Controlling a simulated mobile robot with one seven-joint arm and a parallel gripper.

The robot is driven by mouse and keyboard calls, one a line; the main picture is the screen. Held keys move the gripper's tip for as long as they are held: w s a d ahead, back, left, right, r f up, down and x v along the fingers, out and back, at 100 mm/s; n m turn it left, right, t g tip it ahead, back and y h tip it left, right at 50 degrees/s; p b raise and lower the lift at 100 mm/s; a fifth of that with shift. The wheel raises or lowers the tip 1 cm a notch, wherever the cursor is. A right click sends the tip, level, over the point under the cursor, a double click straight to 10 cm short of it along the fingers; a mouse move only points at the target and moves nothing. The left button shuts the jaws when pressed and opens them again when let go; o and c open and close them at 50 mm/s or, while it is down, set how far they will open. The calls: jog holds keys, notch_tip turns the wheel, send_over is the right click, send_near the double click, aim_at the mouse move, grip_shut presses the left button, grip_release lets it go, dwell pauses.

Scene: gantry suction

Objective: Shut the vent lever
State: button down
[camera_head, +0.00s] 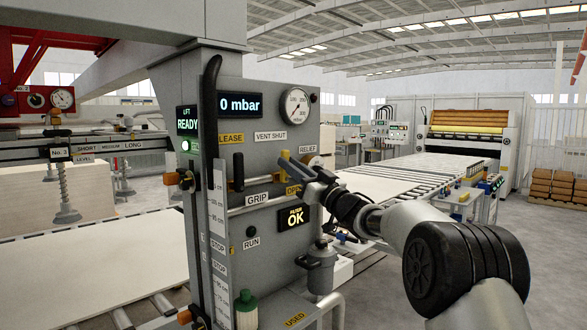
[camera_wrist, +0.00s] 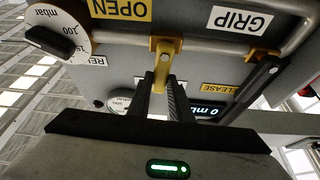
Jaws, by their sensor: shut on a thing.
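The vent lever is yellow (camera_head: 285,163) and sits on the grey control panel (camera_head: 262,215) between the VENT SHUT label (camera_head: 271,135) above and the OPEN label (camera_head: 293,190) below. In the wrist view, which is upside down, the yellow lever (camera_wrist: 163,70) hangs from its pivot on a pipe, with the OPEN label (camera_wrist: 121,9) beyond that pipe. My gripper (camera_head: 308,169) comes in from the right. Its two dark fingers (camera_wrist: 164,88) are shut on the lever's end.
A black handle (camera_head: 238,171) stands left of the lever, by the RELEASE and GRIP labels. A relief knob (camera_head: 312,163) sits close to my gripper on the right. A tall black lever (camera_head: 210,110) stands at the panel's left edge. The display (camera_head: 239,105) reads 0 mbar.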

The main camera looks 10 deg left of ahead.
jog(key=shift+s+a+n, duration=0.1)
jog(key=shift+n, duration=0.6)
jog(key=c, duration=1.6)
grip_release()
jog(key=b+v, duration=0.1)
jog(key=v, duration=1.6)
jog(key=shift+d+f, duration=0.2)
jog(key=shift+d, duration=0.05)
